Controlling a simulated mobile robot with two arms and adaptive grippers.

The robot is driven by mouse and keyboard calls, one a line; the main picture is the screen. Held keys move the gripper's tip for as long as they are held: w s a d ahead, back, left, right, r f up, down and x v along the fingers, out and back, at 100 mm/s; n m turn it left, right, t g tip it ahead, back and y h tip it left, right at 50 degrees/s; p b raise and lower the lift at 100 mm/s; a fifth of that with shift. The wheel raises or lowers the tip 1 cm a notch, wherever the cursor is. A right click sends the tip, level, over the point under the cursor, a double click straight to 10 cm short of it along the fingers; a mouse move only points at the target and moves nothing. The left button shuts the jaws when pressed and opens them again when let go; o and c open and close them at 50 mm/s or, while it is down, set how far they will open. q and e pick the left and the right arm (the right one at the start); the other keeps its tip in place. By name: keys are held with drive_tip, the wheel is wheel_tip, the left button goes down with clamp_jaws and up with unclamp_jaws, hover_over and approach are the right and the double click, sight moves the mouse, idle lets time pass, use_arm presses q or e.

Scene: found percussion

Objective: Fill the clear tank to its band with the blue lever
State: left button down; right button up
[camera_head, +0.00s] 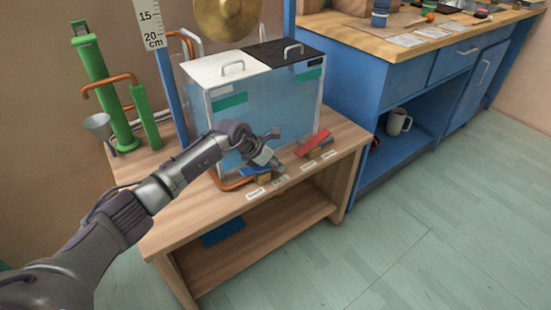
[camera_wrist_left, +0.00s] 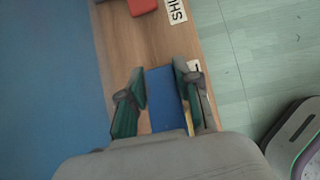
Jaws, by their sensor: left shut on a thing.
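The clear tank (camera_head: 265,112) stands on a wooden table, with a white lid (camera_head: 226,67) on its left half and a black lid (camera_head: 283,50) on its right half. Green bands show on the left (camera_head: 230,101) and right (camera_head: 308,76) of its front. Its inside looks bluish; I cannot tell the exact level. The blue lever (camera_head: 254,172) sits at the table's front, below the tank. My left gripper (camera_head: 268,160) is shut on it; in the left wrist view the fingers flank the blue lever (camera_wrist_left: 163,90). My right gripper is out of view.
A red lever (camera_head: 314,142) is right of the blue one, with small labels (camera_head: 256,193) along the table edge. A green pipe stand (camera_head: 101,90) and funnel (camera_head: 98,124) stand at left. A blue cabinet (camera_head: 349,78) stands close on the right. Floor in front is clear.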

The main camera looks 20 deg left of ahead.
sight(257, 168)
use_arm(q)
drive_tip(key=shift+f+g+y, duration=0.2)
drive_tip(key=shift+g+y, duration=0.1)
drive_tip(key=shift+g, duration=0.1)
idle(0.4)
drive_tip(key=c, duration=0.8)
unclamp_jaws()
drive_tip(key=v, duration=1.2)
